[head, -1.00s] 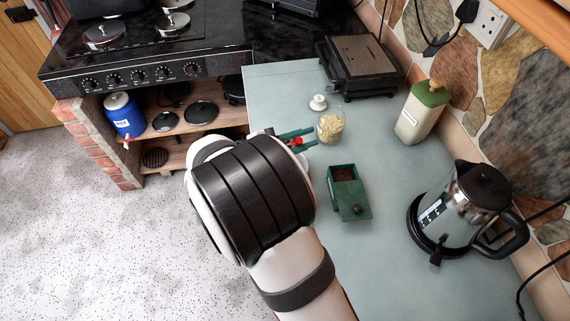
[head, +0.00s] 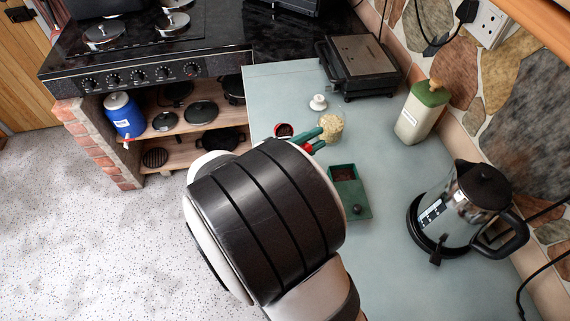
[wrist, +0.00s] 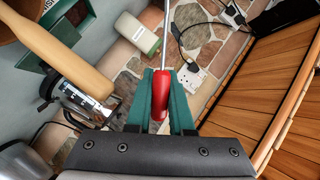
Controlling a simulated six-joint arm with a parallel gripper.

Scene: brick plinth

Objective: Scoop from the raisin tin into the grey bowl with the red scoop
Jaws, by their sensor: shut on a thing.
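My gripper (head: 310,143) is shut on the red handle of the scoop (wrist: 160,95), between two green fingers. A thin metal shaft runs from the handle out of the top of the wrist view; the scoop's head is not clearly visible. An open green container (head: 346,174) with dark brown contents stands right of my gripper. A small round red vessel (head: 284,130) with dark contents is just left of the fingers. I cannot tell which of these two is the raisin tin. I cannot make out the grey bowl; my arm hides part of the worktop.
A glass jar (head: 331,128) stands just beyond the fingertips, with a small white-knobbed object (head: 318,102) behind it. A green-topped bottle (head: 423,111), a kettle (head: 465,205) and a black grill (head: 360,65) line the wall side. A wooden handle (wrist: 65,50) looms close in the wrist view.

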